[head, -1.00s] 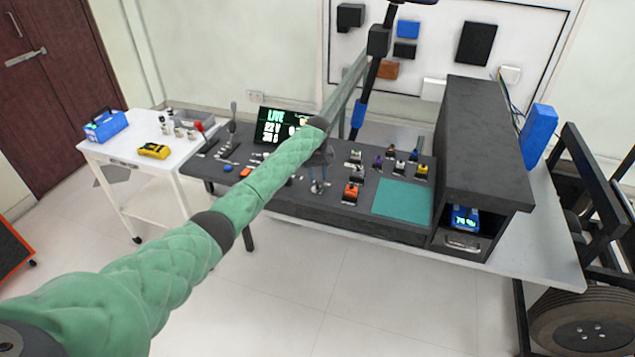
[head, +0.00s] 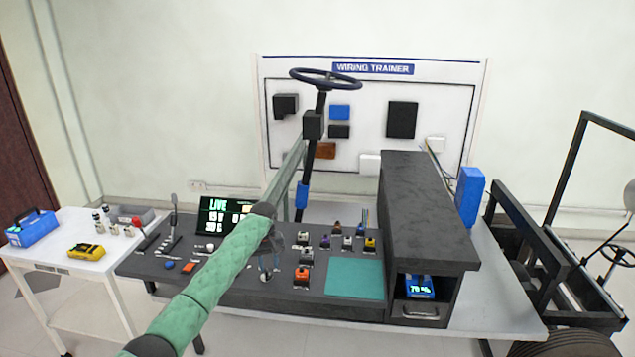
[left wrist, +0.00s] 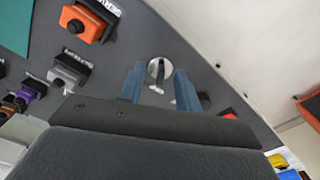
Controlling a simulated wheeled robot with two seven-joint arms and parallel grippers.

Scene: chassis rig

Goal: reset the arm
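My left arm in green padding (head: 208,285) reaches in from the lower left over the dark console. My left gripper (head: 268,262) points down at the console's front middle, partly hidden behind the dark wrist. In the left wrist view its two blue-grey fingers (left wrist: 159,88) are apart with nothing held between them. A round silver switch (left wrist: 156,68) on the console shows between and beyond the fingertips. I cannot tell whether they touch it. My right gripper is not in view.
An orange switch (head: 302,277) and a teal mat (head: 354,278) lie right of the gripper. A display (head: 225,213) stands behind the arm. A steering wheel (head: 325,79) on a column rises behind. A dark cabinet (head: 428,205) blocks the right side. A white cart (head: 70,262) stands left.

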